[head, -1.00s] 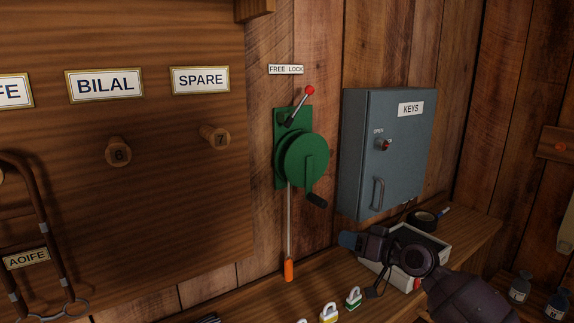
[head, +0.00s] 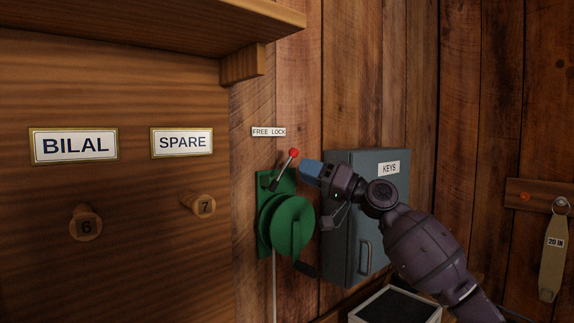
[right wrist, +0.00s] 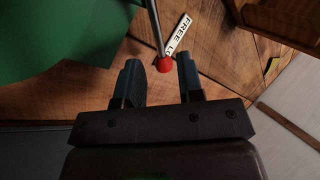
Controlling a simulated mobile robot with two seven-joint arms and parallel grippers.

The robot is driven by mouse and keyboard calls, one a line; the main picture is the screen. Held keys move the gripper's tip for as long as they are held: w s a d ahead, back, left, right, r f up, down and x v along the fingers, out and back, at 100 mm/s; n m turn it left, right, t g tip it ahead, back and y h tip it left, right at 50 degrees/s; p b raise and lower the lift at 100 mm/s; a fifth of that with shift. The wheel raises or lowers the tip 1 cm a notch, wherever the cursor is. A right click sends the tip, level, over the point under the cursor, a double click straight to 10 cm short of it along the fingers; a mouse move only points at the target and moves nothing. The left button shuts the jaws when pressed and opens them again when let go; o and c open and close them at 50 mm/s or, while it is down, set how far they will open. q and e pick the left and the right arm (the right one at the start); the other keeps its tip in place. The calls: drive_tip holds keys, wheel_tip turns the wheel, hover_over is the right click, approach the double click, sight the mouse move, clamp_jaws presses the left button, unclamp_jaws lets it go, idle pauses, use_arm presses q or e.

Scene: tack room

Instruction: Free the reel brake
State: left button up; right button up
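The green reel (head: 288,224) is mounted on the wooden wall, with a crank handle (head: 305,268) at its lower right. Its brake lever (head: 283,170) has a red knob (head: 293,153) and leans up and to the right, below the "FREE LOCK" label (head: 268,132). My right gripper (head: 308,168) is just right of the knob. In the right wrist view its two fingers (right wrist: 160,82) stand apart, with the red knob (right wrist: 165,65) between and slightly beyond their tips, apparently not gripped. My left gripper is not in view.
The grey-blue key cabinet (head: 350,240) is on the wall behind and below my right arm. A wooden shelf (head: 150,22) overhangs at upper left. Pegs (head: 86,223) stick out of the board at left. An open tray (head: 395,307) sits below the cabinet.

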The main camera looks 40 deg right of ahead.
sight(288, 160)
drive_tip(key=shift+x, duration=2.8)
drive_tip(key=shift+c, duration=0.2)
clamp_jaws()
